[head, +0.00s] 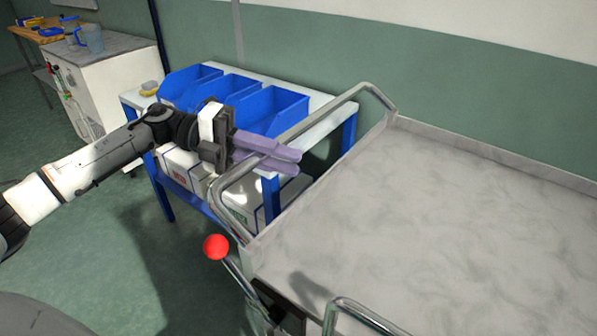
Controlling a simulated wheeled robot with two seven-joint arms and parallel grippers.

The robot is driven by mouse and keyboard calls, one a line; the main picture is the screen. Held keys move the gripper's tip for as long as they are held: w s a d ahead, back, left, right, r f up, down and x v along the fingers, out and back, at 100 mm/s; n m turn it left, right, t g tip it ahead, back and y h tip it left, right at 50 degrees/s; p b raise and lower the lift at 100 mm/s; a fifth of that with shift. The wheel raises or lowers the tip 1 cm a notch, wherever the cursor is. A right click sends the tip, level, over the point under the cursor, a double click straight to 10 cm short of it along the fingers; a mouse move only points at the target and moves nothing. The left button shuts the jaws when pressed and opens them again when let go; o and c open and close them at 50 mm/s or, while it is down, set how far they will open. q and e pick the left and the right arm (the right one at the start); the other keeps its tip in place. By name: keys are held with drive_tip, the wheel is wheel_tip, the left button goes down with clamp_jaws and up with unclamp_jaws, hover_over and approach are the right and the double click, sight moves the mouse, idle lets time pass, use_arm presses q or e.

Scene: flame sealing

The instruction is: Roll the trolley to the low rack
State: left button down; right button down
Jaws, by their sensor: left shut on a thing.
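The trolley (440,210) fills the right of the head view, with a grey mottled top and a low raised edge. Its bent metal push rail (335,107) runs along its left end. My left gripper (268,157) has its purple fingers closed on this rail; the fingers hide part of it. The low rack (318,98), with a pale top and blue legs, stands just behind and left of the rail. My left arm and the rail cover part of it. My right gripper is not in view.
Blue bins (272,110) stand on the rack, with boxes (184,167) below. A red-knobbed lever (216,247) and another metal rail (362,314) are at the trolley's near side. A white cabinet (100,72) stands at the back left.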

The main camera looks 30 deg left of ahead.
use_arm(q)
drive_tip(key=shift+w+a, duration=0.1)
drive_tip(key=shift+a, duration=0.05)
drive_tip(key=c, duration=1.7)
unclamp_jaws()
drive_tip(key=shift+o, duration=0.4)
drive_tip(key=b+v, duration=0.1)
drive_tip(key=v, duration=0.9)
drive_tip(key=shift+b, duration=0.35)
